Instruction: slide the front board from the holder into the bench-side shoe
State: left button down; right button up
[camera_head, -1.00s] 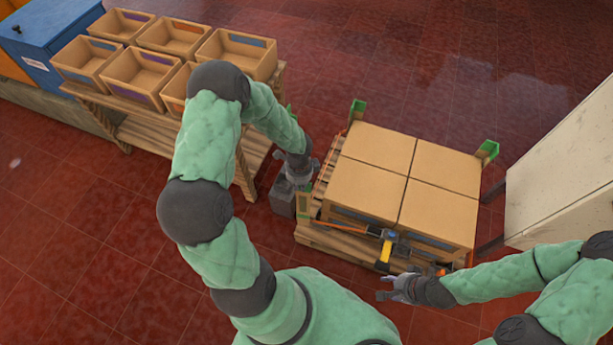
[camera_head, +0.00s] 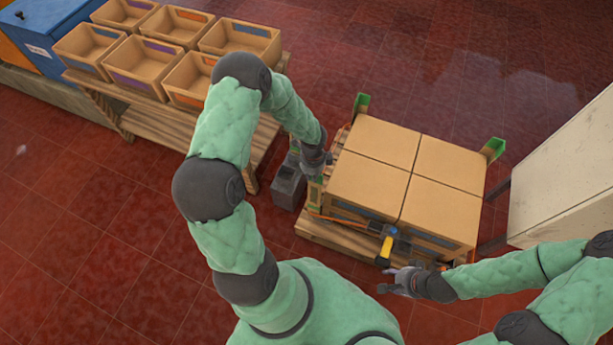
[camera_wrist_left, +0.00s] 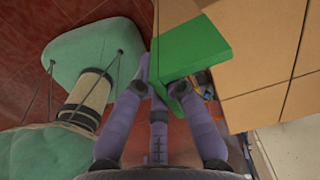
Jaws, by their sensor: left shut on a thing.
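My left gripper (camera_head: 318,170) is at the left side of the box stack, near its front left corner. In the left wrist view its fingers (camera_wrist_left: 160,88) are shut on a green board (camera_wrist_left: 190,50) with an angled shape, close against a cardboard box. The grey holder (camera_head: 288,188) stands on the floor left of the pallet (camera_head: 335,236). A green and wooden corner post (camera_head: 315,195), perhaps a shoe, stands at the pallet's front left corner, just below the gripper. My right gripper (camera_head: 388,281) is at the front of the pallet, its fingers apart and empty.
Four cardboard boxes (camera_head: 440,165) fill the pallet. Green corner pieces stand at the back left (camera_head: 361,103) and back right (camera_head: 494,149). A yellow and black tool (camera_head: 387,247) sits on an orange strap. A wooden bench (camera_head: 150,118) with bins is left; a pale cabinet (camera_head: 565,170) is right.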

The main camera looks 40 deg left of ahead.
pick_arm(q)
jog(key=w+d+f+b, duration=0.2)
jog(key=w+f+b, duration=0.2)
jog(key=f, duration=0.5)
jog(key=shift+d+f+b, duration=0.25)
jog(key=shift+f+b, duration=0.1)
jog(key=shift+b, duration=0.65)
jog(key=shift+w+f, duration=0.1)
jog(key=shift+f, duration=0.5)
dwell(0.9)
jog(key=c, duration=1.2)
grip_release()
notch_tip(320, 180, up, 12)
jog(key=shift+d, duration=0.1)
